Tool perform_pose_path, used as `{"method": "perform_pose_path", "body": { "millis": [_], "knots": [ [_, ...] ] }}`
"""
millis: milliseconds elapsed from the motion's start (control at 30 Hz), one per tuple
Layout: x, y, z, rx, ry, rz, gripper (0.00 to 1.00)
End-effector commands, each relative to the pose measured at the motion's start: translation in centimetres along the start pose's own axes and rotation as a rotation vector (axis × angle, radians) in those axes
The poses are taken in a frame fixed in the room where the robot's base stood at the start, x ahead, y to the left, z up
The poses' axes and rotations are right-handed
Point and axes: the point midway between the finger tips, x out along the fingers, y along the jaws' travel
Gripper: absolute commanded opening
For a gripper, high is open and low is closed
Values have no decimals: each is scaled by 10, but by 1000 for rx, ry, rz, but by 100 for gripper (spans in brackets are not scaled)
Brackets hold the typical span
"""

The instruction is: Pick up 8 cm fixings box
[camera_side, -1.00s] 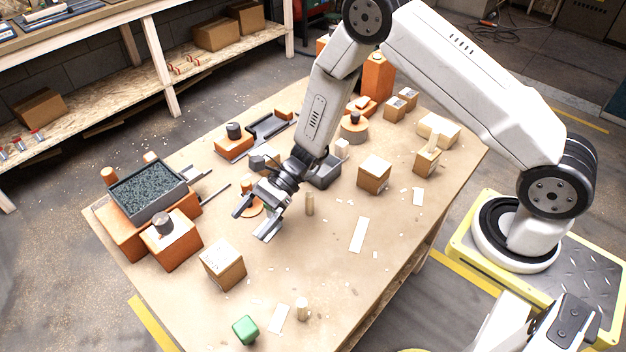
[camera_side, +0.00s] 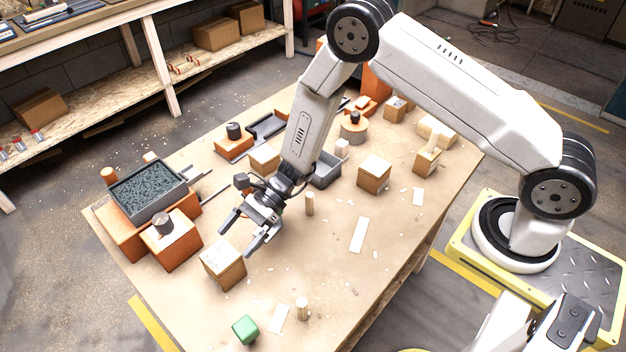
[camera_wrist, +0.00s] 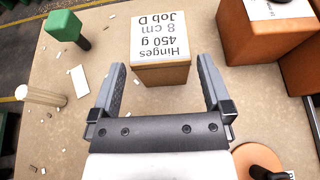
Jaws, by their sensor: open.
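A cardboard box (camera_side: 223,265) stands near the left front of the table. In the wrist view the same box (camera_wrist: 160,72) lies just beyond the fingertips, and its white top label reads, upside down, "Hinges 450 g 8 cm Job D". My gripper (camera_side: 236,240) is open and empty, above the table just behind the box in the side view. In the wrist view my gripper (camera_wrist: 160,75) has its two fingers spread, with the near edge of the box between their tips. Whether they touch it cannot be told.
A green-topped piece (camera_side: 245,330) and a wooden cylinder (camera_side: 302,309) stand near the front edge. An orange block (camera_side: 171,247) with a dark knob stands left of the box, near a gravel tray (camera_side: 148,213). Another carton (camera_side: 374,175) stands to the right. The centre-right table is mostly clear.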

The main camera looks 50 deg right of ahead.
Motion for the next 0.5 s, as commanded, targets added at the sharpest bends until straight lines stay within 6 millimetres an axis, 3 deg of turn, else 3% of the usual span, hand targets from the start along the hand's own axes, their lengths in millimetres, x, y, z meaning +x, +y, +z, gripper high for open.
{"method": "perform_pose_path", "body": {
  "millis": [233,500],
  "knots": [
    [29,1,0,-1,1,2,100],
    [35,0,0,-1,1,0,100]
  ]
}}
